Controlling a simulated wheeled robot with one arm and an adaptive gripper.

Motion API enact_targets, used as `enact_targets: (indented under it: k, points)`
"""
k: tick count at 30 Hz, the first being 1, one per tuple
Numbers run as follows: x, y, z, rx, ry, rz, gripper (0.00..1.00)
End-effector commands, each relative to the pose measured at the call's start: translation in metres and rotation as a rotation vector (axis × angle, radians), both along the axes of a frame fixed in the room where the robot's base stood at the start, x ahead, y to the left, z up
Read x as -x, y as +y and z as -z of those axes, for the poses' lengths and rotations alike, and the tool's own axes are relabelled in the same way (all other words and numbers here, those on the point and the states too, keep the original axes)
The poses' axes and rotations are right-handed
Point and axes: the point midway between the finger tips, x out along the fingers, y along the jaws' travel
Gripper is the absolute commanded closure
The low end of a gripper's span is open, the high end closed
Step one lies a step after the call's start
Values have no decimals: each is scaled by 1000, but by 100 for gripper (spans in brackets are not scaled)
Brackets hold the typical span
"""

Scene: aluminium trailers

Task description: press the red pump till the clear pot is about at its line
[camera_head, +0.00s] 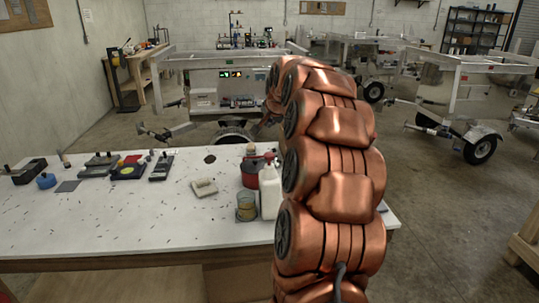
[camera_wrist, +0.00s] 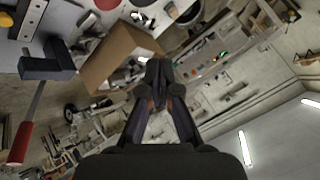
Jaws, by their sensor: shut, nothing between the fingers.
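In the head view a red can-like body (camera_head: 251,174) stands near the table's right end, with a red part (camera_head: 266,157) at its top. I cannot tell exactly which red part is the pump. A white bottle (camera_head: 270,194) stands close in front of it, partly behind my arm. The clear pot (camera_head: 246,208) stands just left of the bottle, with yellowish content in it; its line is too small to make out. My gripper (camera_wrist: 156,72) is shut and empty in the wrist view. In the head view it is hidden behind my arm.
The white table (camera_head: 130,220) holds a pale block (camera_head: 204,187), a blue round thing (camera_head: 46,181) and dark trays (camera_head: 100,165) at left. In the wrist view a red handle (camera_wrist: 20,143) on a rod and a cardboard box (camera_wrist: 118,50) show. The table's front middle is mostly clear.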

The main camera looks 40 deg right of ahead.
Motion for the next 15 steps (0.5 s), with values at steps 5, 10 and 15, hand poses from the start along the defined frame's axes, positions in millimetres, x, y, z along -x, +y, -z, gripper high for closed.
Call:
enact_targets:
  k: [5, 10, 15]
  points:
    - [1, 0, 17, -1, 1, 0, 100]
    - [1, 0, 38, -1, 2, 0, 100]
    - [1, 0, 61, -2, 3, -1, 100]
